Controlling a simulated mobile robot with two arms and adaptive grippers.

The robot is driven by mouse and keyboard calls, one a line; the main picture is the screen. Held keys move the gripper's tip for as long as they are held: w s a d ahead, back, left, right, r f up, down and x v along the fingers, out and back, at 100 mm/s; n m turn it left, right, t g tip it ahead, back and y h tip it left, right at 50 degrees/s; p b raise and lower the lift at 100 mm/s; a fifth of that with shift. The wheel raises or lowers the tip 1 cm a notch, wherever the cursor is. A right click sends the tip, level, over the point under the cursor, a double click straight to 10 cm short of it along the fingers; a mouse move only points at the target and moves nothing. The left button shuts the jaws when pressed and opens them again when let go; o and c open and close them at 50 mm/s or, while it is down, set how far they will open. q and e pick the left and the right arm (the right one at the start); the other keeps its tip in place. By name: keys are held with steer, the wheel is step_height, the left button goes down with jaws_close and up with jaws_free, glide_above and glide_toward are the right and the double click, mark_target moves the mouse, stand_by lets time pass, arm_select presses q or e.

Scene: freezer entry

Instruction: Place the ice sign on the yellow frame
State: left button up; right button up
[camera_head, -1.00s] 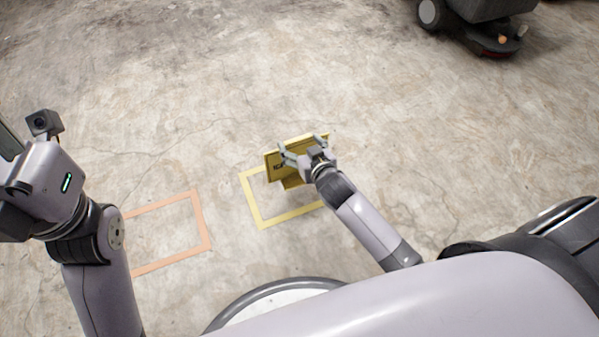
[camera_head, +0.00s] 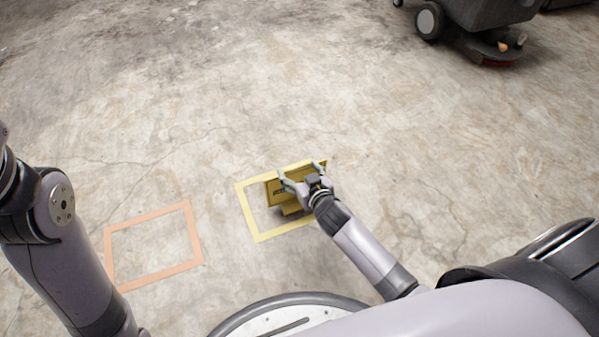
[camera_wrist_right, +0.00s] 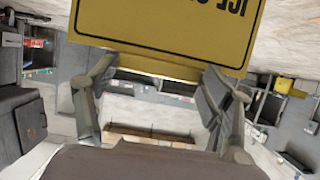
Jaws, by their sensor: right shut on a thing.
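The ice sign (camera_head: 288,186) is a yellow board with dark lettering and a foot below it. In the head view it is over the yellow frame (camera_head: 246,212) taped on the floor, covering its right part; I cannot tell whether its foot touches the floor. My right gripper (camera_head: 303,177) is shut on the sign from the near right side. In the right wrist view the sign (camera_wrist_right: 165,30) fills the top, its letters upside down, between the fingers of the right gripper (camera_wrist_right: 158,75). Only part of my left arm shows at the left edge; its gripper is outside the view.
An orange frame (camera_head: 193,235) is taped on the floor left of the yellow one. A dark wheeled machine (camera_head: 480,22) stands at the top right. The concrete floor around the frames is clear.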

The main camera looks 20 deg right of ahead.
steer(key=shift+f, duration=0.1)
steer(key=o, duration=1.8)
steer(key=shift+f, duration=0.1)
